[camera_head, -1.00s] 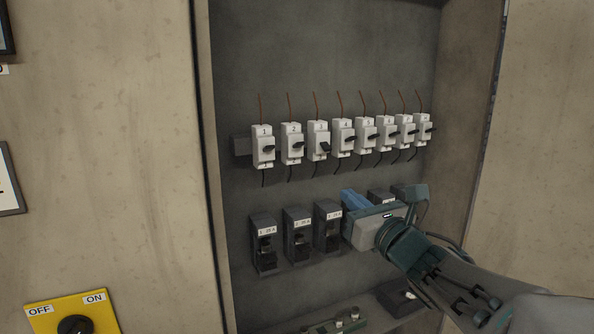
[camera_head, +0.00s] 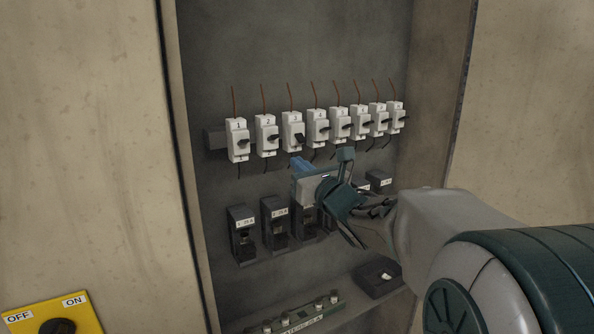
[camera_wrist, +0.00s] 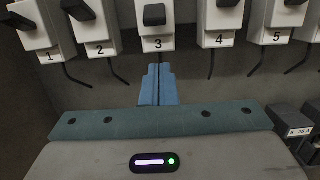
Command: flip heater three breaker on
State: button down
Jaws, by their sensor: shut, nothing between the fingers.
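The breaker marked 3 (camera_head: 292,128) is a white unit in the upper row of numbered breakers. Its black lever (camera_head: 300,139) tilts lower than the levers beside it, which stick out nearly level. In the wrist view breaker 3 (camera_wrist: 157,36) is straight ahead, with its lever (camera_wrist: 154,15) at the top edge. My gripper (camera_head: 297,162) is just below breaker 3, with its blue fingers pointing up toward it. In the wrist view the fingers (camera_wrist: 158,75) are together and empty, with a gap below the breaker.
Breaker 2 (camera_head: 266,137) and breaker 4 (camera_head: 318,128) stand close on either side. Thin wires hang below the row. Black breakers (camera_head: 243,233) sit in a lower row, partly hidden by my arm. The cabinet's left edge (camera_head: 180,170) is a raised frame. A yellow OFF/ON switch plate (camera_head: 50,313) is at lower left.

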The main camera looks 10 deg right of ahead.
aim_at(295, 144)
jog(key=r, duration=0.1)
jog(key=s+r+p, duration=0.1)
jog(key=s+r, duration=0.1)
jog(key=shift+d+r, duration=0.25)
jog(key=shift+d, duration=0.1)
jog(key=shift+r+p, duration=0.15)
jog(key=shift+p, duration=0.35)
jog(key=shift+s+g, duration=0.2)
jog(key=shift+g, duration=0.1)
jog(key=shift+w+p, duration=0.15)
jog(key=shift+p, duration=0.25)
